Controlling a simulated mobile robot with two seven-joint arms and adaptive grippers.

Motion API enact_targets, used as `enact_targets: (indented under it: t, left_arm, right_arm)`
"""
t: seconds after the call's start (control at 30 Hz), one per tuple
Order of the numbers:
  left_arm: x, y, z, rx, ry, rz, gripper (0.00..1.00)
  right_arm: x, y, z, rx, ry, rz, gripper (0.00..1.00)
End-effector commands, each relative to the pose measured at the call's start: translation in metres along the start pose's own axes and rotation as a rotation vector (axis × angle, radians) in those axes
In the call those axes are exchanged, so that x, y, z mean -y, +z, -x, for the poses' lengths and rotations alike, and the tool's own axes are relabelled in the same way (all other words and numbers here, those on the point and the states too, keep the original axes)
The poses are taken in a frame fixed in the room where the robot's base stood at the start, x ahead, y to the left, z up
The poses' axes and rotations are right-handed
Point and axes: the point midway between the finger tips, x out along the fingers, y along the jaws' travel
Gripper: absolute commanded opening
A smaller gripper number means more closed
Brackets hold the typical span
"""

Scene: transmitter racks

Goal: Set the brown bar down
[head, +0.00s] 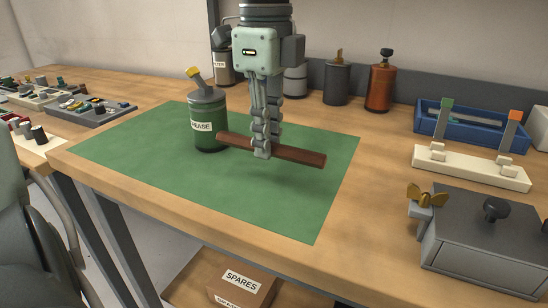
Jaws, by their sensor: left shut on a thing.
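The brown bar (298,153) is a long, straight, dark reddish-brown piece. My left gripper (262,150) points down over the green mat (290,205) and is shut on the bar near its middle. The bar lies roughly level across the picture, its right end nearer the front. It shows over the mat; whether it touches the mat is hard to tell. Its left end overlaps the lower right side of the green grease can (208,125) in the picture; I cannot tell if they touch. My right gripper is not in view.
The mat's front and right parts are clear. Behind stand a dark bottle (337,82) and an amber bottle (379,82). At right are a blue tray (470,128), a cream rack (470,168) and a grey box (480,240). Trays of small parts (92,112) sit at left.

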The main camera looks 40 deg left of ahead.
Motion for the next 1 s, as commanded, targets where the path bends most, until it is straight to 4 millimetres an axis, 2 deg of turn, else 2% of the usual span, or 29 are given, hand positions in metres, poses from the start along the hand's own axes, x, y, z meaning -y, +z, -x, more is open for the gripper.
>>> enact_targets:
  t: [0.1, 0.23, 0.37, 0.6, 0.97, 1.0]
  left_arm:
    - [0.018, -0.005, -0.012, 0.003, 0.002, 0.001, 0.00]
    - [0.027, -0.008, -0.017, 0.001, 0.000, -0.001, 0.00]
    - [0.028, -0.009, -0.026, 0.001, 0.001, -0.001, 0.00]
    - [0.028, -0.009, -0.057, -0.001, 0.000, 0.000, 0.00]
    - [0.028, -0.008, -0.061, 0.000, -0.001, 0.000, 0.00]
    - [0.028, -0.008, -0.061, 0.000, -0.001, 0.000, 0.18]
  right_arm:
    - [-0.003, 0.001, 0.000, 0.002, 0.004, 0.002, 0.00]
    - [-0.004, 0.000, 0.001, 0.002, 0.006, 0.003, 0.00]
    - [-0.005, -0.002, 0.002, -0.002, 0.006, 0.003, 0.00]
    - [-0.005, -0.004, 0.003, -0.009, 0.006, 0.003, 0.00]
    - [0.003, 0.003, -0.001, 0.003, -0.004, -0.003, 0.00]
    - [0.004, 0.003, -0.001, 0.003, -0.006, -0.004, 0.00]
